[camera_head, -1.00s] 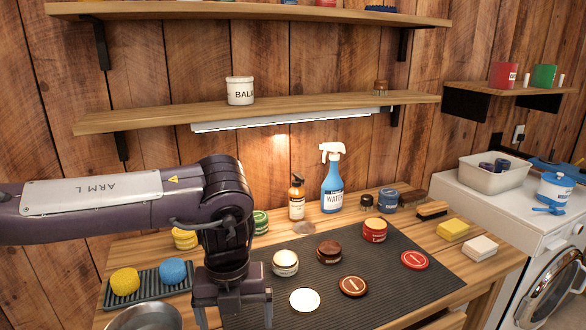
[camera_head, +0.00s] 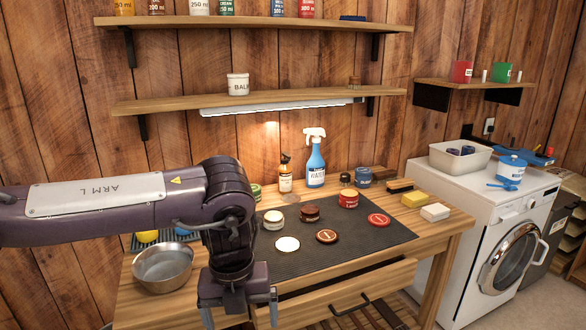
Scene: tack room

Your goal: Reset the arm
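My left arm reaches in from the left in the head view, labelled "ARM L". My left gripper (camera_head: 239,302) points down at the front edge of the wooden workbench (camera_head: 445,222), next to the metal bowl (camera_head: 163,266). Its two fingers are spread apart, with nothing visible between them. My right gripper is out of view. The dark mat (camera_head: 370,236) behind the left gripper bears a cream-topped tin (camera_head: 273,220), a brown-lidded tin (camera_head: 309,214), a red tin (camera_head: 348,199) and several loose lids.
A drawer (camera_head: 350,290) under the bench stands partly open. A yellow sponge (camera_head: 415,200) and white block (camera_head: 435,212) lie at right. Shelves (camera_head: 260,101) hang above. A washing machine (camera_head: 490,215) stands right.

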